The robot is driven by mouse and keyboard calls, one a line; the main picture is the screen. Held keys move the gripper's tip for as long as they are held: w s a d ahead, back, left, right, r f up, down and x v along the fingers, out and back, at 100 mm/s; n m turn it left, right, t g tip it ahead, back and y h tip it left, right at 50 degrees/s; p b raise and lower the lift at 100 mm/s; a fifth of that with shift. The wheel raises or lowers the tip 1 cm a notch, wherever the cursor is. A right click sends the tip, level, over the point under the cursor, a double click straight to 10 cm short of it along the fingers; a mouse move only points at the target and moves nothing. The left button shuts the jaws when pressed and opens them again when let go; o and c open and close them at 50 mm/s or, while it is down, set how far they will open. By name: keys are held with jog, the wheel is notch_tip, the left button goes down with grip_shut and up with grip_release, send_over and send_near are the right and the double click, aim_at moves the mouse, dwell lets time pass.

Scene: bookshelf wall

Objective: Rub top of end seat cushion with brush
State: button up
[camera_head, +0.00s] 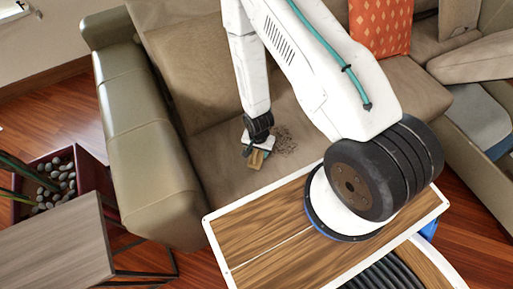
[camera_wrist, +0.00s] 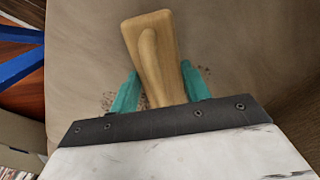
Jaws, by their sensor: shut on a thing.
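The brown end seat cushion (camera_head: 222,172) lies beside the left sofa arm in the head view. It fills much of the wrist view (camera_wrist: 240,50). Dark specks of dirt (camera_head: 284,140) mark its top, right of my gripper. My gripper (camera_head: 256,150) is low over the cushion. In the wrist view its teal fingers (camera_wrist: 160,92) are shut on the wooden brush (camera_wrist: 152,45), one finger on each side. The brush's light wooden handle shows; its bristle side is hidden. I cannot tell whether the brush touches the cushion.
The sofa's left arm (camera_head: 147,145) rises beside the cushion. An orange patterned pillow (camera_head: 381,25) leans at the back right. A grey side table (camera_head: 55,245) and a planter with pebbles (camera_head: 88,180) stand at the left.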

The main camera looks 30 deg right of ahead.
jog(key=shift+s, duration=2.9)
jog(key=shift+d+r, duration=0.1)
jog(key=shift+d, duration=0.85)
jog(key=shift+w+f, duration=0.2)
jog(key=shift+w, duration=4.9)
jog(key=shift+w+r, duration=0.2)
jog(key=shift+w, duration=3.1)
jog(key=shift+w+f, duration=0.15)
jog(key=shift+w, duration=1.5)
jog(key=shift+d, duration=0.9)
jog(key=shift+s, duration=5.2)
